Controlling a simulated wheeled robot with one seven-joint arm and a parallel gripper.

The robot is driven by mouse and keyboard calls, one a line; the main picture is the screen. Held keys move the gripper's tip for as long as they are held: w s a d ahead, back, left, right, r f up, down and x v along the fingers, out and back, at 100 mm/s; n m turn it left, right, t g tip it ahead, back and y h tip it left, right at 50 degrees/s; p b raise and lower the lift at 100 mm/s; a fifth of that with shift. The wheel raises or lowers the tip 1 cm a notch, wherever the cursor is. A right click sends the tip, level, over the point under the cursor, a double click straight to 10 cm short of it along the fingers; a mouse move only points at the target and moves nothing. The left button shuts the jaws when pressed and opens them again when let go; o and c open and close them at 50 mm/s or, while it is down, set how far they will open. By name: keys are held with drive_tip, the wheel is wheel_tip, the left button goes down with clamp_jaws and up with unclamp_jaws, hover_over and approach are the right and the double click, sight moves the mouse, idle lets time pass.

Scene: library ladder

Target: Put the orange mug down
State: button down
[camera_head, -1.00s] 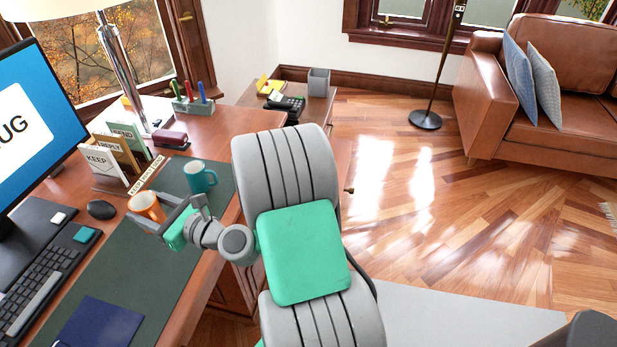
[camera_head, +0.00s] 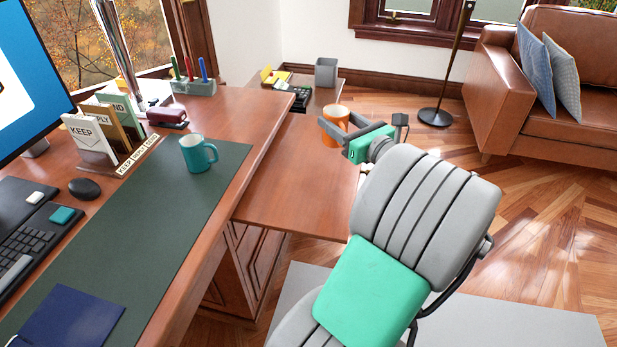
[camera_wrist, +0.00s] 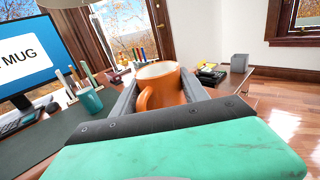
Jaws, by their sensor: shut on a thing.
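The orange mug (camera_head: 335,127) is upright between the fingers of my gripper (camera_head: 345,130), which is shut on it. In the head view the mug appears over the lower wooden side surface, right of the main desk; I cannot tell its height above that surface. The wrist view shows the orange mug (camera_wrist: 165,84) between the two grey fingers (camera_wrist: 160,95), with its handle towards the camera. A teal mug (camera_head: 198,153) stands on the dark green desk mat (camera_head: 150,225). It also shows in the wrist view (camera_wrist: 91,101).
The wooden side surface (camera_head: 290,185) has clear room near its front. A telephone (camera_head: 300,97) and a grey bin-like holder (camera_head: 326,72) stand at its back. A letter rack (camera_head: 95,140), mouse (camera_head: 84,189) and pen holder (camera_head: 193,86) are on the desk.

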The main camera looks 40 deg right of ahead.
drive_tip(key=s+d+m+h, duration=0.1)
drive_tip(key=s+d, duration=0.4)
drive_tip(key=b, duration=0.3)
hover_over(321, 164)
drive_tip(key=shift+h, duration=0.3)
wheel_tip(321, 164, down, 14)
drive_tip(key=shift+r, duration=0.25)
